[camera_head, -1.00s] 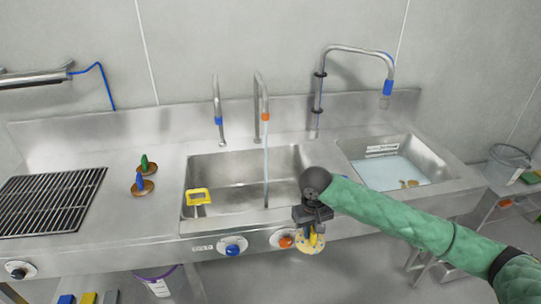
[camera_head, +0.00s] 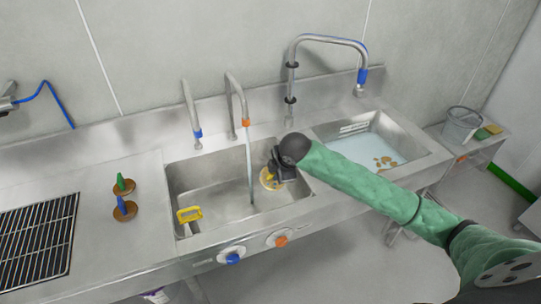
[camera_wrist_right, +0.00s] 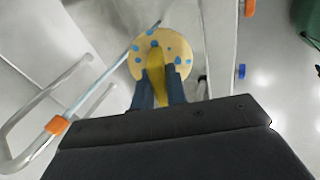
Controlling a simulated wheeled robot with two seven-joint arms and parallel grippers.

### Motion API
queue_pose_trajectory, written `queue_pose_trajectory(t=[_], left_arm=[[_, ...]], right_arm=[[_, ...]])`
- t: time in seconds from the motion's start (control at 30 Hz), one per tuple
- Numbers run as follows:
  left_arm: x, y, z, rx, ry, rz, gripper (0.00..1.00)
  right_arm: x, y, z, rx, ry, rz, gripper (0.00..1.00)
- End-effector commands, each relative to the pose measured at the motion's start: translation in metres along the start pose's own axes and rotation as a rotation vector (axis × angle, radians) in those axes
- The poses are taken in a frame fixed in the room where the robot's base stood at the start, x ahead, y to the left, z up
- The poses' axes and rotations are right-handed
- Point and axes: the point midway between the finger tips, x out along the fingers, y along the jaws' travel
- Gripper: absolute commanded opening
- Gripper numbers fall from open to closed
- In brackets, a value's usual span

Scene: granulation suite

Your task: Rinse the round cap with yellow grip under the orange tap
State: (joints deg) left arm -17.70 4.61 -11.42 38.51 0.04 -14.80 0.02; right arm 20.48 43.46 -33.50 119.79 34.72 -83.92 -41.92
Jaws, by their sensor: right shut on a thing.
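The round cap (camera_wrist_right: 167,43) is pale yellow with blue spots, and its yellow grip (camera_wrist_right: 155,75) stands between my right gripper's fingers. My right gripper (camera_head: 271,174) is shut on that grip. It holds the cap (camera_head: 268,182) over the right part of the sink basin (camera_head: 215,197). The orange-banded tap (camera_head: 245,122) runs a thin stream of water, which falls just left of the cap in the head view. In the right wrist view the stream (camera_wrist_right: 110,70) passes close to the cap's left edge; I cannot tell whether it touches. My left gripper is not in view.
A yellow-framed item (camera_head: 189,214) sits at the basin's front left. A blue-banded tap (camera_head: 198,134) stands left of the orange one. Green-gripped (camera_head: 124,184) and blue-gripped (camera_head: 124,208) brown caps stand on the left counter. A water-filled basin (camera_head: 355,150) holds brown pieces.

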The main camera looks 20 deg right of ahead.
Motion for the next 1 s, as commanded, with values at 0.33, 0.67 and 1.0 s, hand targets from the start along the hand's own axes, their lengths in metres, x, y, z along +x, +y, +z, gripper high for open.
queue_pose_trajectory(t=[0.33,0.67,1.0], left_arm=[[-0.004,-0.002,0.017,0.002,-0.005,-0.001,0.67],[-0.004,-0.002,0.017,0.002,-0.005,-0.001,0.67],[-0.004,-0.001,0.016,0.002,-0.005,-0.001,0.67]], right_arm=[[-0.005,0.011,0.005,-0.086,0.054,0.021,0.00],[0.010,0.029,-0.003,-0.085,0.054,0.021,0.00],[0.026,0.049,-0.011,-0.085,0.054,0.020,0.00]])
